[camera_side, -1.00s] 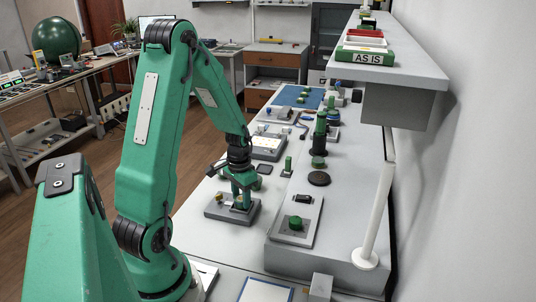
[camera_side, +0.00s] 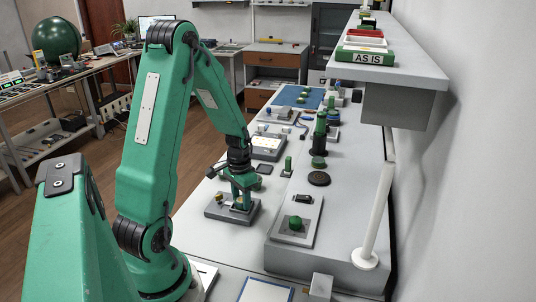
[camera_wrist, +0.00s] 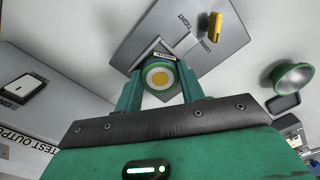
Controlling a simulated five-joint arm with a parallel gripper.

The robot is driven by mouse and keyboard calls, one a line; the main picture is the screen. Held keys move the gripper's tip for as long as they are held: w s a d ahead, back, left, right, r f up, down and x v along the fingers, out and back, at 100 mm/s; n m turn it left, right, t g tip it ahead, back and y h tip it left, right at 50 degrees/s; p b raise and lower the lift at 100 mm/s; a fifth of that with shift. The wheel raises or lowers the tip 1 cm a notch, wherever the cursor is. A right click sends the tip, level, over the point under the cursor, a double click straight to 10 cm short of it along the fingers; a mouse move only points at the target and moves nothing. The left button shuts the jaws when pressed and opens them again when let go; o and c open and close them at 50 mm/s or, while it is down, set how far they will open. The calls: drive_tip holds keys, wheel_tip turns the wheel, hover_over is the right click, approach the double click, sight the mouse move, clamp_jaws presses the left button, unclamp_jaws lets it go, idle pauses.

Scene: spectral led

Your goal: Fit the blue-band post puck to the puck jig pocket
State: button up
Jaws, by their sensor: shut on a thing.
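My gripper (camera_side: 241,203) points down over the grey puck jig (camera_side: 216,214) in the side view. In the wrist view my gripper (camera_wrist: 162,88) is shut on a round puck post (camera_wrist: 159,77), seen end-on with a green rim, a white ring and a yellow centre.
A green post (camera_side: 288,164) stands behind the jig; a green round-topped thing (camera_wrist: 291,78) shows at right in the wrist view. A raised grey bench step to the right bears a plate with a green knob (camera_side: 296,222) and a dark disc (camera_side: 319,178). A white rod (camera_side: 376,215) stands near the wall.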

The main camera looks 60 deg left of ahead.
drive_tip(key=shift+r, duration=0.25)
drive_tip(key=shift+r, duration=0.3)
drive_tip(key=shift+f, duration=0.6)
idle(2.3)
drive_tip(key=o, duration=1.1)
drive_tip(key=shift+r, duration=3.95)
